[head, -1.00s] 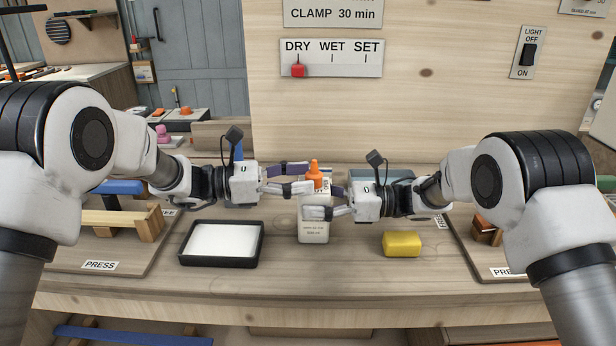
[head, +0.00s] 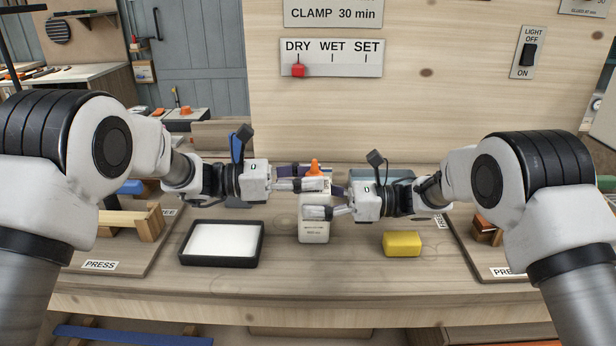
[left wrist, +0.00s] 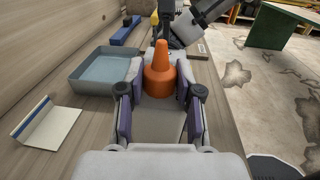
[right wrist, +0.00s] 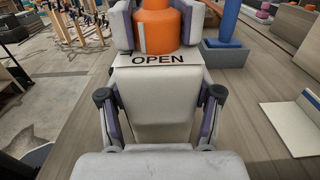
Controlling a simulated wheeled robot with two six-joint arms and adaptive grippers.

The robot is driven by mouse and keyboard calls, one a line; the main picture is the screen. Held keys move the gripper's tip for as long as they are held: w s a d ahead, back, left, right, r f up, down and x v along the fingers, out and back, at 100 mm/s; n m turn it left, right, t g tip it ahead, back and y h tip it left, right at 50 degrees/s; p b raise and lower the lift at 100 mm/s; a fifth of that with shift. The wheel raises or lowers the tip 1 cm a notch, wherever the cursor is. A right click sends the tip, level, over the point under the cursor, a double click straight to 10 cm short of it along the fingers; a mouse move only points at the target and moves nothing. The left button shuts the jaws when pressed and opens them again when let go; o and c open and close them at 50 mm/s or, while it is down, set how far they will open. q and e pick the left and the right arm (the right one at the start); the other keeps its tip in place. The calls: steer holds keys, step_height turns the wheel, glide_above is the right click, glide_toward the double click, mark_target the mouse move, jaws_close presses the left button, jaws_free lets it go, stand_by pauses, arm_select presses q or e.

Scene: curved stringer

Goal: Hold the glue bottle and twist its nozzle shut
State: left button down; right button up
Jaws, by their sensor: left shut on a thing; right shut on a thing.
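The white glue bottle (head: 314,234) stands upright on the bench, with an orange cone nozzle (head: 314,167) on top. My left gripper (head: 316,183) is shut on the nozzle from the left; in the left wrist view the nozzle (left wrist: 160,75) sits between its fingers. My right gripper (head: 318,206) is shut on the bottle body from the right, lower down. In the right wrist view the bottle (right wrist: 155,105) fills the space between the fingers, and the word OPEN with a small arrow shows below the orange nozzle base (right wrist: 158,28). The fingers hide part of the bottle.
A black tray with a white pad (head: 221,262) lies left of the bottle, and a yellow block (head: 402,244) lies right. A blue-grey bin (left wrist: 103,72) is behind. PRESS boards stand at both sides. A DRY/WET/SET panel (head: 332,58) is on the back wall.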

arm_select(q)
steer(key=m+g, duration=0.1)
steer(key=g, duration=0.1)
steer(key=m+g, duration=0.1)
steer(key=g, duration=0.1)
steer(key=m+g, duration=0.1)
steer(key=shift+w+m+g, duration=0.25)
steer(key=shift+m+g, duration=0.15)
steer(key=shift+d+m+g+y, duration=0.1)
steer(key=shift+m+g+y, duration=0.6)
steer(key=shift+g, duration=0.5)
steer(key=c, duration=0.7)
jaws_free()
steer(key=shift+c, duration=0.2)
steer(key=v, duration=0.7)
steer(key=shift+a, duration=0.3)
steer(key=shift+w, duration=0.1)
